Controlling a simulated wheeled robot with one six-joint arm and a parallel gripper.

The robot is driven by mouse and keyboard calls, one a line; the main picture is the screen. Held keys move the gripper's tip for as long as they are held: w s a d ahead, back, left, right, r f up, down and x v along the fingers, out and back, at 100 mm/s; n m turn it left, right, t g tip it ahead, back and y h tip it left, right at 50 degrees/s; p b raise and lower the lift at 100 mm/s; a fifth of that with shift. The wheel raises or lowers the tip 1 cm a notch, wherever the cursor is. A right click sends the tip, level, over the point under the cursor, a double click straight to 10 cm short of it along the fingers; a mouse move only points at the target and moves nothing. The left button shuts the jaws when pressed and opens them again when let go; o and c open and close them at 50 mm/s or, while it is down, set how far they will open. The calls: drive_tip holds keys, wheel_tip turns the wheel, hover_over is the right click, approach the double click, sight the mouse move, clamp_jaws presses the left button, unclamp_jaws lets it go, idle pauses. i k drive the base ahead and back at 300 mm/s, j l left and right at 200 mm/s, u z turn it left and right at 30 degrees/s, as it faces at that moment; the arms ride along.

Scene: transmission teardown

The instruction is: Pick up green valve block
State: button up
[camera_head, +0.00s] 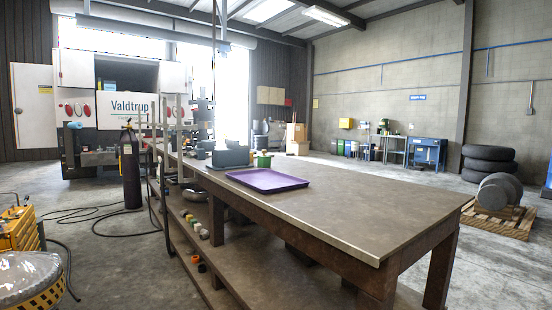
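A small green object (263,161) sits on the far part of the long workbench (345,215), behind the purple tray. It is the only green piece I make out on the bench top. It is too small to tell for sure whether it is the valve block. A dark grey box (230,157) stands to the left of the green object. My gripper is not in view.
The near half of the bench top is bare. Small coloured parts (197,228) lie on its lower shelf. A dark gas cylinder (131,170) and hoses stand left of the bench. A pallet with metal cylinders (497,205) and stacked tyres (489,163) are at right.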

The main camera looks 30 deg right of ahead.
sight(264, 161)
drive_tip(key=i+l+z, duration=0.25)
drive_tip(key=i+z, duration=0.15)
drive_tip(key=i, duration=0.5)
drive_tip(key=i+z, duration=0.35)
drive_tip(key=i, duration=0.5)
